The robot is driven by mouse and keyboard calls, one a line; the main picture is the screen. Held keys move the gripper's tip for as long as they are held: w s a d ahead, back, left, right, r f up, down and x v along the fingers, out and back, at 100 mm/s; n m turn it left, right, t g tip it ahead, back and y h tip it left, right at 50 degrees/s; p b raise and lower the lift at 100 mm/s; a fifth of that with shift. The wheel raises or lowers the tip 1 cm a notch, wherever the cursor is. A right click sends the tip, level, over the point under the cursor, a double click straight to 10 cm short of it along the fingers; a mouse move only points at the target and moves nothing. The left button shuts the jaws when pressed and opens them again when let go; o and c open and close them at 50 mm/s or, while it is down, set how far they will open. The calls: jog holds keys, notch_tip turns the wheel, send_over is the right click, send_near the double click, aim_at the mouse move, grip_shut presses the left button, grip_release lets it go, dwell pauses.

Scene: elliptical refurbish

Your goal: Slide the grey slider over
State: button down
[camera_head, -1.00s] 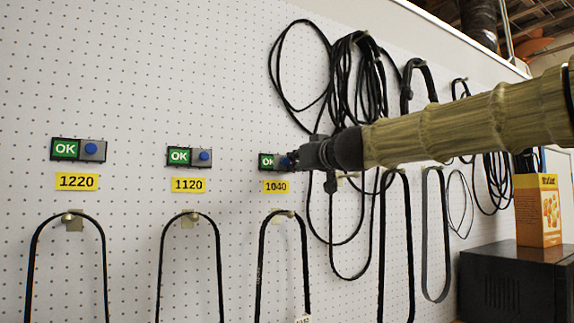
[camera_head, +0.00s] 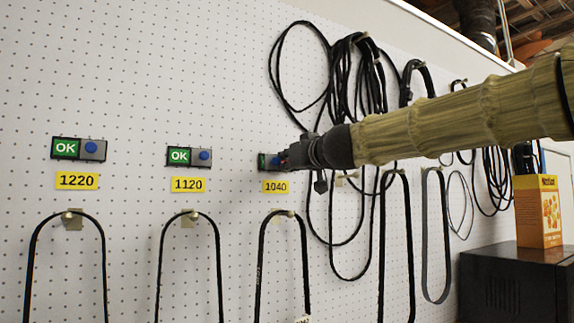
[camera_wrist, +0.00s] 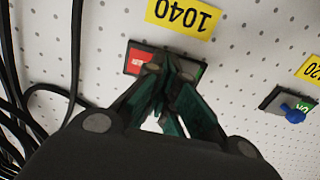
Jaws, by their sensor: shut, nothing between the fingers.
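The panel under my gripper is the one above the yellow 1040 label (camera_head: 275,187); the label also shows upside down in the wrist view (camera_wrist: 180,15). A red field (camera_wrist: 138,62) is bare at the left of this panel in the wrist view. The grey slider (camera_wrist: 196,70) is mostly hidden behind my fingers, on the other side of the red field. My gripper (camera_head: 283,160) is shut and empty, with its fingertips (camera_wrist: 170,68) at the panel. Whether they touch the slider or its knob cannot be told.
Black belts and cables (camera_head: 360,90) hang close to my arm. A black box (camera_head: 515,285) carrying an orange carton (camera_head: 538,212) stands right.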

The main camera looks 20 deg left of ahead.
jog(key=shift+s, duration=0.2)
jog(key=w+b+v, duration=0.1)
jog(key=b+v, duration=0.1)
jog(key=v, duration=0.4)
jog(key=shift+s+d, duration=0.3)
jog(key=shift+d, duration=0.4)
